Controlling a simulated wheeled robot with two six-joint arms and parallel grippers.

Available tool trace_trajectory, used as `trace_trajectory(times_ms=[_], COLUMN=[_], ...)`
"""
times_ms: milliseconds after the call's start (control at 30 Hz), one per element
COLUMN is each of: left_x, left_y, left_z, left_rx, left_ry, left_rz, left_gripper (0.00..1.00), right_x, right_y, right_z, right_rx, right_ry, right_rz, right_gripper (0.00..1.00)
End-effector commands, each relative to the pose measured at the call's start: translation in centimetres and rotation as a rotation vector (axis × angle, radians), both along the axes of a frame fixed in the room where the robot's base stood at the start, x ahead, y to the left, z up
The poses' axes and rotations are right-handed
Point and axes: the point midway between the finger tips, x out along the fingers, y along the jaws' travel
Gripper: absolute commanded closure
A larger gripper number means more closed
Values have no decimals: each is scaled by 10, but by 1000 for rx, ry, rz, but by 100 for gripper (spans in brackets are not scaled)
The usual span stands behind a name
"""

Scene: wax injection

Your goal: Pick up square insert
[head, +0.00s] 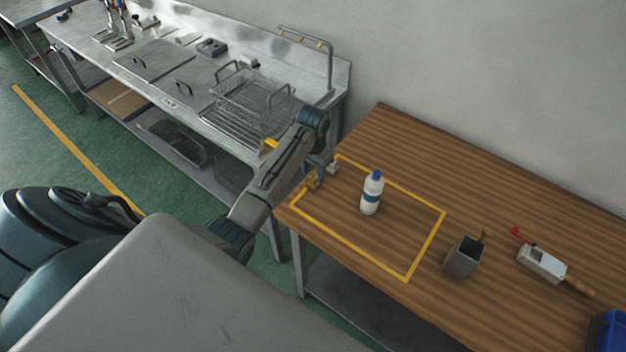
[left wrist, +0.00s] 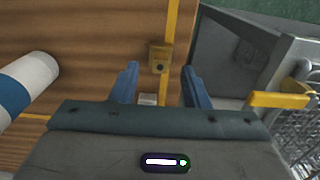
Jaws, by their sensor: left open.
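A small brass-coloured square block with a dark round hole (left wrist: 161,58) lies at the corner of the yellow taped outline on the wooden table. It also shows in the head view (head: 312,183). My left gripper (left wrist: 159,70) is open above the table edge, its two blue fingers pointing toward the block. In the left wrist view the block appears between and just past the fingertips; I cannot tell whether they touch. A small grey piece (left wrist: 147,99) lies nearer, between the fingers, and shows in the head view (head: 333,168). My right gripper is not in view.
A white bottle with a blue cap (head: 371,195) stands inside the taped outline. A steel counter with a wire basket (head: 251,98) adjoins on the left.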

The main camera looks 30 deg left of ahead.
Motion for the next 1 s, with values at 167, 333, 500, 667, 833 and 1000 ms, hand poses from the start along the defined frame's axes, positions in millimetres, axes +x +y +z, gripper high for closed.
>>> trace_trajectory(times_ms=[167,333,500,667,833,1000], left_x=[0,0,0,0,0,0], left_y=[0,0,0,0,0,0], left_z=[-21,-30,-30,-30,-30,-29], left_rx=[-1,1,1,1,1,1], left_ry=[2,-1,-1,-1,-1,-1], left_rz=[0,0,0,0,0,0], left_gripper=[58,58,62,94,100,100], right_x=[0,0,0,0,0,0], right_y=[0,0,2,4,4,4], right_z=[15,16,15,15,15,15], right_rx=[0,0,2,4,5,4], right_ry=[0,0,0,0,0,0], right_rz=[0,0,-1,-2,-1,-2], right_gripper=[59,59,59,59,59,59])
